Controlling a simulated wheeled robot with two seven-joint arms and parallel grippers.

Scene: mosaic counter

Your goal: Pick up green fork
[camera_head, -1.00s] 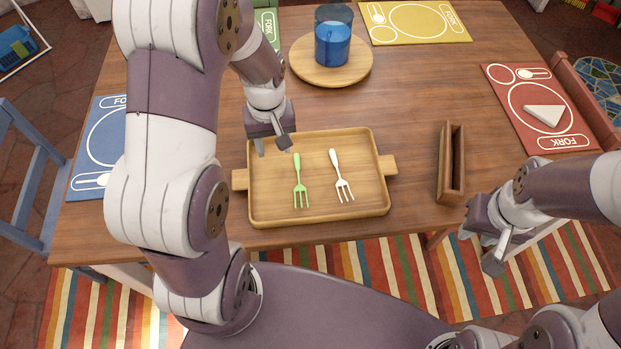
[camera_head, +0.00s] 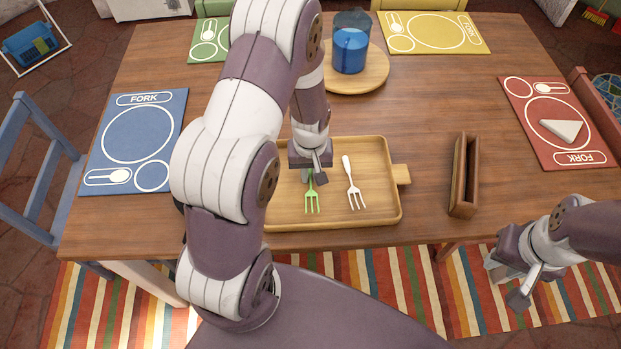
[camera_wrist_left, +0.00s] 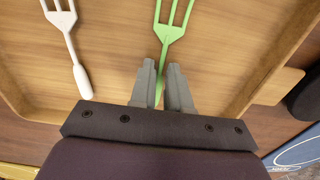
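The green fork (camera_head: 312,200) lies on the wooden tray (camera_head: 384,216), tines toward me. Its handle end is hidden under my left gripper (camera_head: 316,181) in the head view. In the left wrist view, the green fork (camera_wrist_left: 170,33) runs down between the fingers of my left gripper (camera_wrist_left: 161,66). The fingers stand on either side of the handle with a narrow gap, and I see no clear grip. A white fork (camera_head: 353,184) lies to the right on the tray; it also shows in the left wrist view (camera_wrist_left: 70,40). My right gripper (camera_head: 505,282) is open and empty, off the table's front edge.
A narrow wooden box (camera_head: 464,178) stands right of the tray. A blue cup (camera_head: 351,50) stands on a round board (camera_head: 375,78) behind. Blue (camera_head: 112,165), yellow (camera_head: 470,42), green (camera_head: 197,48) and red (camera_head: 540,135) placemats lie around the table. A white triangular piece (camera_head: 563,130) is on the red mat.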

